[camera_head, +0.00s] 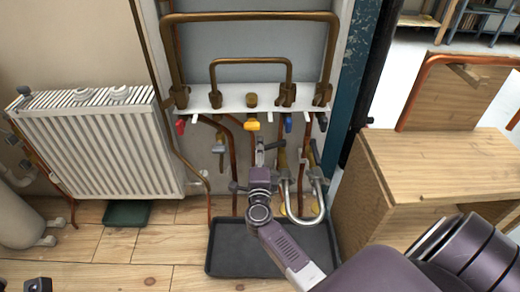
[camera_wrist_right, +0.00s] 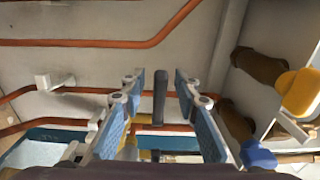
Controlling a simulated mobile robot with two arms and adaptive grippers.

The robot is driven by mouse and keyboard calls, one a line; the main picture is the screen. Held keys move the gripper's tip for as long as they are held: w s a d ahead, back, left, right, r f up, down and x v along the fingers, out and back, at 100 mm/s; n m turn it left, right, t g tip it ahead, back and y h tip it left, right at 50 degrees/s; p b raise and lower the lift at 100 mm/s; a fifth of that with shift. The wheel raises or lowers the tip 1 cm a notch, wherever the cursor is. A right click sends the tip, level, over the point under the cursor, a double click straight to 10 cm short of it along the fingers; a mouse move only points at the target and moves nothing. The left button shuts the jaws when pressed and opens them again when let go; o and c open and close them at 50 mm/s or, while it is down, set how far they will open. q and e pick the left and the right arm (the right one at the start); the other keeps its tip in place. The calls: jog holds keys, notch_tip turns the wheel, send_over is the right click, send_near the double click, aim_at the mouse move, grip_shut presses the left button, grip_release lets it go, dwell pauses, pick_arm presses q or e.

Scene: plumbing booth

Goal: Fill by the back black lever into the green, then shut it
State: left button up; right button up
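My right gripper (camera_head: 260,150) reaches in at the pipework below the white valve shelf. In the right wrist view the fingers of this gripper (camera_wrist_right: 158,112) stand apart on both sides of a black lever (camera_wrist_right: 160,95). The lever stands upright in the gap, with space visible on each side. In the head view the gripper hides that spot. A green tray (camera_head: 128,213) sits on the floor under the radiator. A small dark part at the bottom left corner may be my left gripper (camera_head: 38,284); its fingers do not show clearly.
The white shelf (camera_head: 222,101) carries red, yellow (camera_head: 252,125) and blue levers. A dark grey tray (camera_head: 225,262) lies on the floor under the pipes. Copper pipes and a silver U-shaped pipe (camera_head: 318,212) crowd around the gripper. A wooden box (camera_head: 440,160) stands at the right, the radiator (camera_head: 95,150) at the left.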

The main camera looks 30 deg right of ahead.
jog(key=shift+s, duration=0.1)
jog(key=shift+s+a+f, duration=0.1)
jog(key=shift+s+a, duration=0.2)
jog(key=v, duration=1.1)
